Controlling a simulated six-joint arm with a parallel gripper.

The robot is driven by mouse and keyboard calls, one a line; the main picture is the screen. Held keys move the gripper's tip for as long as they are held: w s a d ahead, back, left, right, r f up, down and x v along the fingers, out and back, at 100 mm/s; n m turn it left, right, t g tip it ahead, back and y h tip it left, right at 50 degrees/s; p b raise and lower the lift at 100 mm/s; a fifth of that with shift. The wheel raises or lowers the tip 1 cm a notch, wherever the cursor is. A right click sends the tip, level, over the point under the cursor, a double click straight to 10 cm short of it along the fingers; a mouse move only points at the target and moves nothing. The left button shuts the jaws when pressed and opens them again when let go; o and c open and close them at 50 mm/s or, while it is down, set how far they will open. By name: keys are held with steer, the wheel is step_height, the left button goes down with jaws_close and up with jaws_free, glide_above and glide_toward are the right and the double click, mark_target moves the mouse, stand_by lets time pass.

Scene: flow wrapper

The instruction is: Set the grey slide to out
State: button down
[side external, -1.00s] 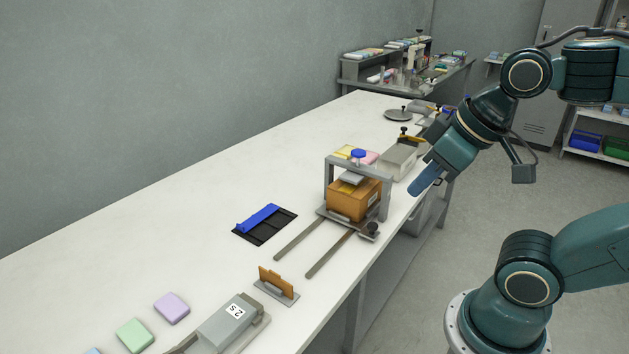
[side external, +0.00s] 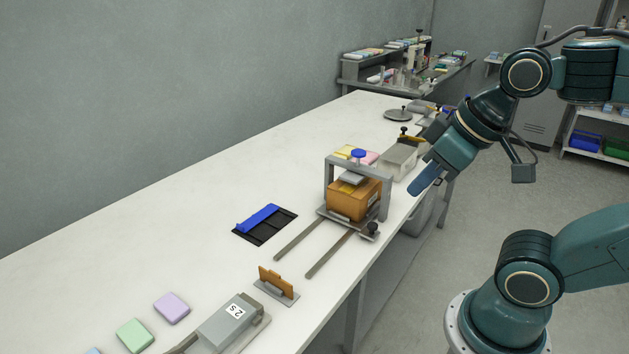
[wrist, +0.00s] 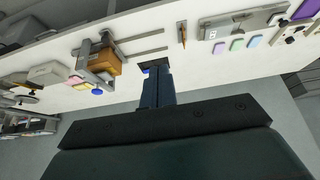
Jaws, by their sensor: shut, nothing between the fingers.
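I cannot tell for certain which grey part is the slide. The frame also shows in the wrist view (wrist: 82,58), with the rails (wrist: 140,52). My gripper (side external: 415,189) is shut and empty, in the air to the right of the frame, apart from it. It also shows in the wrist view (wrist: 157,70).
A black tray with a blue bar (side external: 258,219) lies left of the rails. A brown plate on a grey stand (side external: 276,283) and a grey labelled device (side external: 228,322) stand nearer. A grey box (side external: 400,158) stands behind the frame. The bench's left middle is clear.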

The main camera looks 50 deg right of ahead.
steer(key=c, duration=1.3)
jaws_free()
steer(key=shift+w+d, duration=0.1)
steer(key=shift+w, duration=0.05)
steer(key=shift+o, duration=0.8)
steer(key=shift+w+d+m, duration=0.3)
steer(key=shift+w+m, duration=0.1)
steer(key=shift+w, duration=0.2)
steer(key=m+g, duration=0.6)
steer(key=m, duration=0.4)
glide_above(373, 224)
step_height(373, 224, down, 14)
steer(key=shift+r, duration=0.15)
step_height(373, 224, down, 14)
steer(key=shift+r, duration=0.1)
